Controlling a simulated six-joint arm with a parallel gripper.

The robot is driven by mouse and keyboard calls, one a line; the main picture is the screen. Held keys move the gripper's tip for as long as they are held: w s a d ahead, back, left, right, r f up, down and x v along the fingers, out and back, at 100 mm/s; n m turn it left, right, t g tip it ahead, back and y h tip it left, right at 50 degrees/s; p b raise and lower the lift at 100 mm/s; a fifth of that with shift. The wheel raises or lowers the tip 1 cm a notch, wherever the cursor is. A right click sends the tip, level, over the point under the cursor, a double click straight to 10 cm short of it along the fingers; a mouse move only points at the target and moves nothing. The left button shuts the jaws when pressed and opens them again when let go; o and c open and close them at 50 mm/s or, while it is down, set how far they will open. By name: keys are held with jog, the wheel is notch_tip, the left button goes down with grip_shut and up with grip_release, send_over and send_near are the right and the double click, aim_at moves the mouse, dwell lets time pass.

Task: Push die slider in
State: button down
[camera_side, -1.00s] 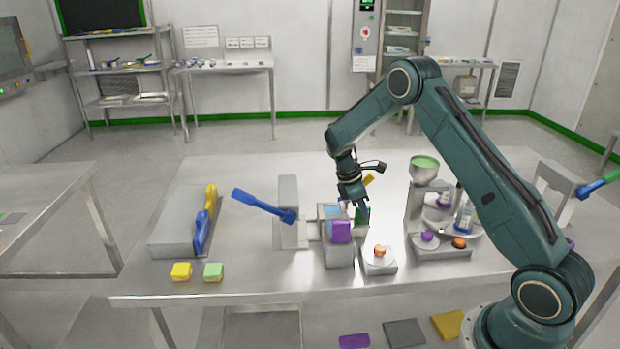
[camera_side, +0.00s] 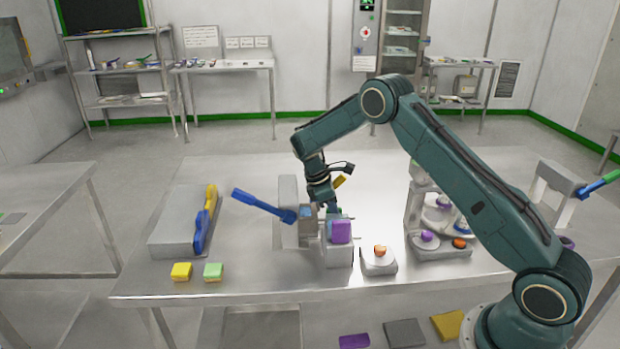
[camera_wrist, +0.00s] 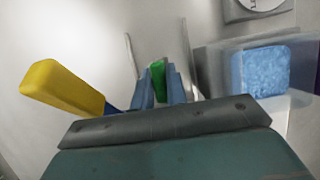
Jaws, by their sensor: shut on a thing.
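The die slider is a grey block with a light blue fill, seen in the side view (camera_side: 306,212) against the upright grey press with the blue lever (camera_side: 265,206). In the wrist view the light blue fill (camera_wrist: 260,70) lies to the right of my fingers. My gripper (camera_side: 333,212) is low, just right of the slider and behind the purple block (camera_side: 341,231). In the wrist view my blue fingers are shut on a green handle (camera_wrist: 158,80). The handle is hidden in the side view, as are the fingertips' lower ends.
A grey base with an orange-topped round part (camera_side: 380,254) stands to the right of the purple block. Further right is a stand with flasks (camera_side: 440,225). A yellow block (camera_side: 181,271) and a green block (camera_side: 213,271) lie at the front left. The table between is clear.

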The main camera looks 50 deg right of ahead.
jog(key=c, duration=1.4)
grip_release()
jog(key=shift+r, duration=0.15)
jog(key=v, duration=1.1)
jog(key=shift+r, duration=0.25)
jog(key=shift+w+a+r, duration=0.1)
jog(key=shift+a, duration=0.05)
